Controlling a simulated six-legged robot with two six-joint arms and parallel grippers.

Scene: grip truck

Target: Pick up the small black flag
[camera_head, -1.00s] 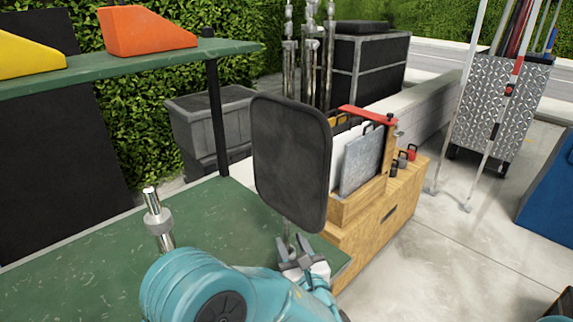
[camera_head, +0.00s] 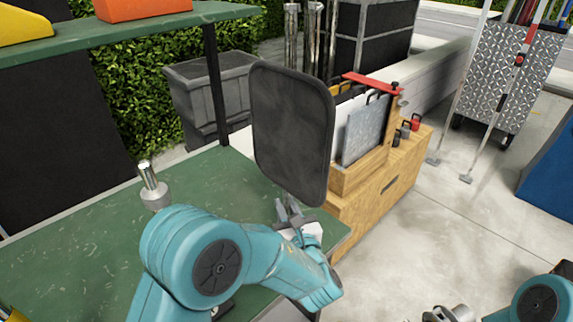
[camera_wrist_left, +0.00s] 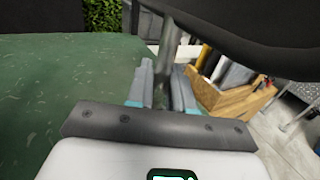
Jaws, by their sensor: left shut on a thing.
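The small black flag (camera_head: 292,130) is a dark, rounded upright panel on a thin metal stem. It stands out above the green table near its right end in the head view. My left gripper (camera_head: 290,212) is shut on the stem just below the panel. In the left wrist view the stem (camera_wrist_left: 169,50) runs up between the two fingers of the left gripper (camera_wrist_left: 164,85), and the dark panel (camera_wrist_left: 250,40) spreads across the top right. The stem's lower end is hidden.
The green table (camera_head: 90,250) has a metal post (camera_head: 153,187) standing on its left part. A wooden box (camera_head: 375,205) with upright panels stands beyond the flag. A shelf (camera_head: 130,38) is at upper left.

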